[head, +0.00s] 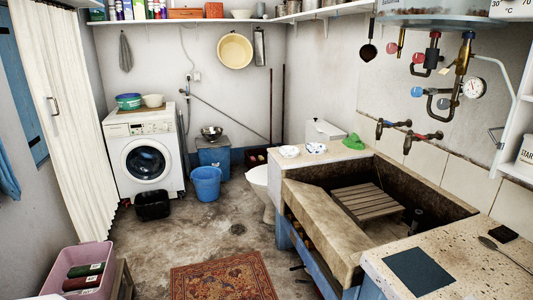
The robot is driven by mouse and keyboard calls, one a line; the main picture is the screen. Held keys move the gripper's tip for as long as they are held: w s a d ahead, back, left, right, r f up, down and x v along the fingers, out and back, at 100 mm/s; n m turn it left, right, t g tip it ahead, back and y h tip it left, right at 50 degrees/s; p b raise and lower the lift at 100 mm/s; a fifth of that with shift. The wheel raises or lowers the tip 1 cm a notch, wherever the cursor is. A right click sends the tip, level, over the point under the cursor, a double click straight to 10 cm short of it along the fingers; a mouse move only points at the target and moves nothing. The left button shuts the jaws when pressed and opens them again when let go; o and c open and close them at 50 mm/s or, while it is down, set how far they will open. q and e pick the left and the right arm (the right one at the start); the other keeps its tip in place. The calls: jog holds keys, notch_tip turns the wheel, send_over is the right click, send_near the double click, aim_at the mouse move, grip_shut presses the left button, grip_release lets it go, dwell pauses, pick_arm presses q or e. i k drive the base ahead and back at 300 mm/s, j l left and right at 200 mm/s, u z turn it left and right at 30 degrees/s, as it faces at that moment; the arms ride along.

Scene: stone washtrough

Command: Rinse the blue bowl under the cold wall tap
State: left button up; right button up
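Two wall taps are fixed above the stone trough (325,217): one with a blue mark (393,124) and one with a red mark (422,136) to its right. A blue bowl-like vessel with green on top (129,102) sits on the washing machine, beside a cream bowl (153,100). Two small white dishes with blue markings, one on the left (289,151) and one on the right (316,147), sit on the trough's back left ledge. I cannot tell which the task's blue bowl is. Neither of my grippers is in view.
A wooden slatted rack (367,202) lies in the trough. A green cloth (354,142) lies on its back ledge. A blue bucket (206,184) and black tub (152,205) stand on the floor. A dark square mat (418,272) and spoon (489,243) lie on the right counter.

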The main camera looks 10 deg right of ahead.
aim_at(381, 119)
jog(key=i+j+z, duration=0.1)
jog(key=i+z, duration=0.3)
jog(key=i+j+z, duration=0.4)
jog(key=i, duration=0.2)
jog(key=i+j+z, duration=0.3)
jog(key=i+z, duration=0.15)
jog(key=i+j+z, duration=0.4)
jog(key=j, duration=0.15)
